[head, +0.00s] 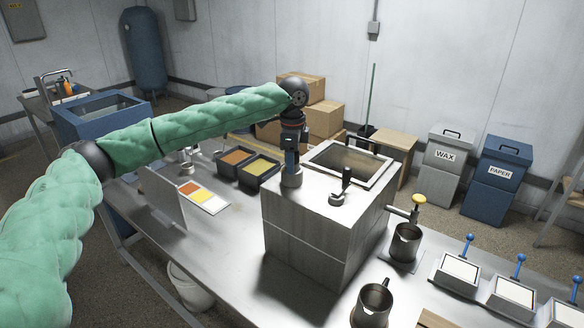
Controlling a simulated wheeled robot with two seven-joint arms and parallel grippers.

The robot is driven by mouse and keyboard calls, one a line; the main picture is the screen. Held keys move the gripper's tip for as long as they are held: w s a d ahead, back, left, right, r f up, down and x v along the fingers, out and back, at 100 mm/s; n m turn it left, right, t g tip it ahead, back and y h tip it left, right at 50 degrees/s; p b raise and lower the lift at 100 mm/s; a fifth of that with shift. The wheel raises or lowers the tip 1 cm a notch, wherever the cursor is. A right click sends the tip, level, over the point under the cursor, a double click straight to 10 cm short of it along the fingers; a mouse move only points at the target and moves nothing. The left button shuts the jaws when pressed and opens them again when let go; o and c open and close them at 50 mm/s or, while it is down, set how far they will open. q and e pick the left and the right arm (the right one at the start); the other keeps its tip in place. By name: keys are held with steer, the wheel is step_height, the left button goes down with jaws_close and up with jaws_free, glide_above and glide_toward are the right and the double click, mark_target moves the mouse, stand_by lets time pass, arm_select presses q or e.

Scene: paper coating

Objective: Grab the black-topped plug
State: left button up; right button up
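A plug with a black upright top (346,181) and a round metal base sits on the top of the metal box (310,240), in front of the box's framed opening. My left gripper (291,163) points down over the far left part of the box top, left of the black-topped plug and apart from it. A short metal cylinder (291,180) is directly under my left gripper; I cannot tell whether the fingers touch it. The fingers are small and dark, so their opening is unclear. My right gripper is not in view.
Several white-topped blocks with blue knobs (456,270) line the right side. Dark trays (234,161) and a color card (202,197) lie left. The table's front left is bare.

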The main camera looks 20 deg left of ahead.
arm_select(q)
steer(key=c, duration=0.7)
steer(key=shift+r, duration=0.15)
